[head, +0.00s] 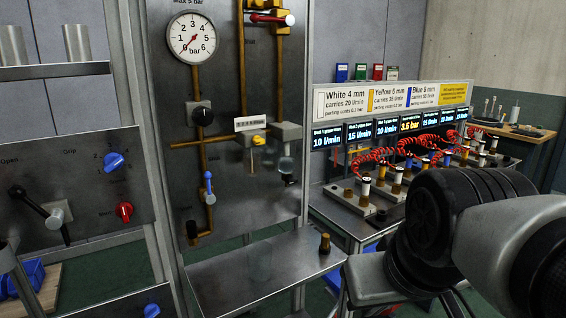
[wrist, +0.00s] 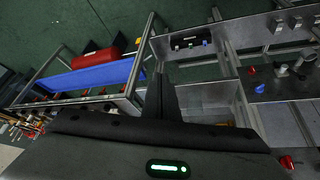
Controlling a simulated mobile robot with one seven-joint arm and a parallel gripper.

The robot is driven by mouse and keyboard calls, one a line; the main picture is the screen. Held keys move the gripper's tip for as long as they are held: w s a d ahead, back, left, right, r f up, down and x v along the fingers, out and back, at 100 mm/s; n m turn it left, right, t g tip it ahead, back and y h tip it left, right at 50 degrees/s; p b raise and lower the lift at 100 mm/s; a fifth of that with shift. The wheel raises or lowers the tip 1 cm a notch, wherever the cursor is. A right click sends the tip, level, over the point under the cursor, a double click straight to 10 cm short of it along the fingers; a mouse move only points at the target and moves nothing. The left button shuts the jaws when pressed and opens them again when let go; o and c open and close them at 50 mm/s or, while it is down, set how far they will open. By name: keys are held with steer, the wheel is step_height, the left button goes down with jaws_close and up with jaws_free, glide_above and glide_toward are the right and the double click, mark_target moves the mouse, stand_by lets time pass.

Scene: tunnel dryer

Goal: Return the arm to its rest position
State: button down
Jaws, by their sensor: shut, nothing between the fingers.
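My arm (head: 450,235) reaches in from the lower right of the head view, in front of the bench with the displays. My gripper's fingers are hidden behind the arm there. In the wrist view my gripper (wrist: 160,95) shows as dark fingers close together in the middle, shut and with nothing between them. It points out over the green floor and metal frames and touches nothing that I can see.
A steel panel with a pressure gauge (head: 192,38), brass pipes and a blue-handled valve (head: 208,188) stands left of my arm. A metal shelf (head: 245,280) juts out below it. A bench with red coiled hoses (head: 375,158) is close behind my arm. A blue panel (wrist: 90,78) shows in the wrist view.

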step_height(320, 180, up, 16)
steer(key=s+d+m+p, duration=0.1)
steer(key=s+p, duration=0.1)
steer(key=p, duration=1.6)
steer(key=shift+r, duration=0.25)
